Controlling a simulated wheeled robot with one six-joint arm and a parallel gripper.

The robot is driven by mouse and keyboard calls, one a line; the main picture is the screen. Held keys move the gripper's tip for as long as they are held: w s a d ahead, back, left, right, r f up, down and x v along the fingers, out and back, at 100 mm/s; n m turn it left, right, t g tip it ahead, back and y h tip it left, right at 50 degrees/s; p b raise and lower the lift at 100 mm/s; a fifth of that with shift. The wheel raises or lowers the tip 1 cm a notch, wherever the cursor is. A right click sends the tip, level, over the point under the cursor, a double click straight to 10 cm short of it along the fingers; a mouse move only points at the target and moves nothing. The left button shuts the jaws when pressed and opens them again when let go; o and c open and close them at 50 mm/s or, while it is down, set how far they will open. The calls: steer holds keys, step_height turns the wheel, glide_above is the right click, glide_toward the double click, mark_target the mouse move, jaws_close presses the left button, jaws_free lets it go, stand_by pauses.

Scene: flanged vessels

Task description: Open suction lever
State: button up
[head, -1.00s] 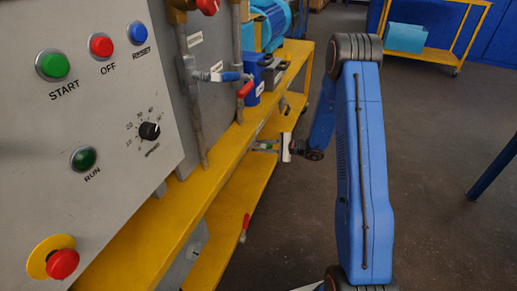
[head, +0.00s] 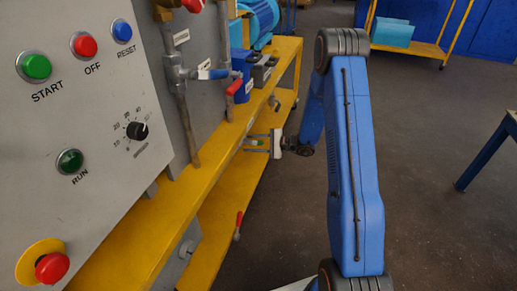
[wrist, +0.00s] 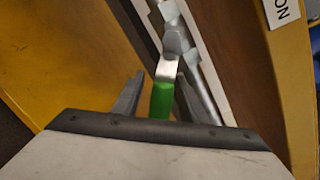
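The lever with a green handle (wrist: 160,100) is on a grey metal valve and pipe (wrist: 180,40) in the wrist view. Its bright metal neck rises from the green part. My gripper (wrist: 159,84) is open, with one finger on each side of the green handle. The right finger looks closer to it than the left; I cannot tell if it touches. The handle's near end is hidden behind the gripper body. In the head view my gripper (head: 254,143) reaches left to the yellow bench's edge, with a bit of green between its fingers.
A label ending in "ON" (wrist: 283,10) is on the yellow frame (head: 190,190). Red-handled levers show above (head: 234,87) and below (head: 238,222) the bench edge. A control panel (head: 100,110) with an emergency stop (head: 52,266) fills the left.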

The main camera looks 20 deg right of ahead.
steer(key=s+a+f+m+y, duration=0.2)
steer(key=s+a+m, duration=0.15)
steer(key=m, duration=0.55)
steer(key=v, duration=1.8)
steer(key=s+a+r+n+g+h, duration=0.4)
steer(key=s+a+r+n+g, duration=0.5)
steer(key=s+r, duration=0.6)
steer(key=shift+a+r+n, duration=0.75)
steer(key=shift+a+n, duration=0.35)
steer(key=shift+a, duration=0.3)
steer(key=shift+c, duration=0.4)
